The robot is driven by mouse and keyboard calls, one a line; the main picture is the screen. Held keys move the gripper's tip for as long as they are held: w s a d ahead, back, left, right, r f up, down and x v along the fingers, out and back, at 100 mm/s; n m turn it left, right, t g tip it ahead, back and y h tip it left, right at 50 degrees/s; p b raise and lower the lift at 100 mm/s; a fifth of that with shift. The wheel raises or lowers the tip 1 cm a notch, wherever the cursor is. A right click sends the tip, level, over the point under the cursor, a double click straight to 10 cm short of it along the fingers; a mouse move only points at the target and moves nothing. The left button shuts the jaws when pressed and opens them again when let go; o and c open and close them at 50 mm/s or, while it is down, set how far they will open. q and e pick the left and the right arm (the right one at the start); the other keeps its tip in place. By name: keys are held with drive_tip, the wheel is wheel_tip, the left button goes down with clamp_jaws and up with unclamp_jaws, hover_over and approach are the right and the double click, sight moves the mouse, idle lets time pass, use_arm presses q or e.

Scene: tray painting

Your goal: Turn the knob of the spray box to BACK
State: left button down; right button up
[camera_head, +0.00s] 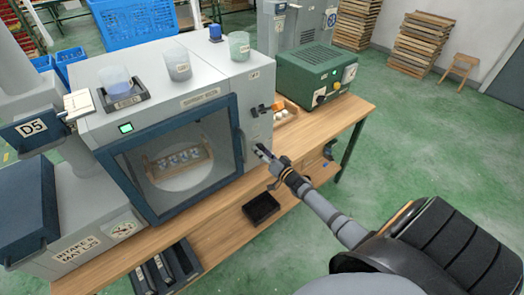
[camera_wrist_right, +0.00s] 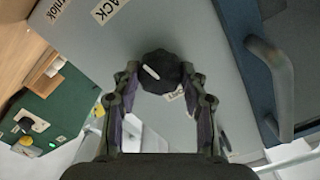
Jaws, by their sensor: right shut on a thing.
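The spray box (camera_head: 165,117) is a grey cabinet with a blue-framed window door, standing on the wooden bench. My right gripper (camera_head: 264,154) reaches the narrow panel right of the door, its fingertips at the lower part. In the right wrist view the black knob (camera_wrist_right: 161,72) sits between the fingertips of my right gripper (camera_wrist_right: 162,80), which is shut on it. The white pointer line on the knob slants to the upper left. A label ending in "ACK" (camera_wrist_right: 110,9) lies up and left of the knob. Another label (camera_wrist_right: 176,93) below is partly hidden by knob and finger. My left gripper is out of view.
A green box (camera_head: 312,72) stands right of the spray box. Cups (camera_head: 177,64) stand on top of the spray box. A black tray (camera_head: 261,208) lies below.

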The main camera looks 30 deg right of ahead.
drive_tip(key=shift+f+m, duration=0.1)
drive_tip(key=shift+m, duration=0.9)
drive_tip(key=o, duration=1.1)
drive_tip(key=shift+o, duration=0.2)
drive_tip(key=s, duration=1.2)
drive_tip(key=shift+d, duration=0.45)
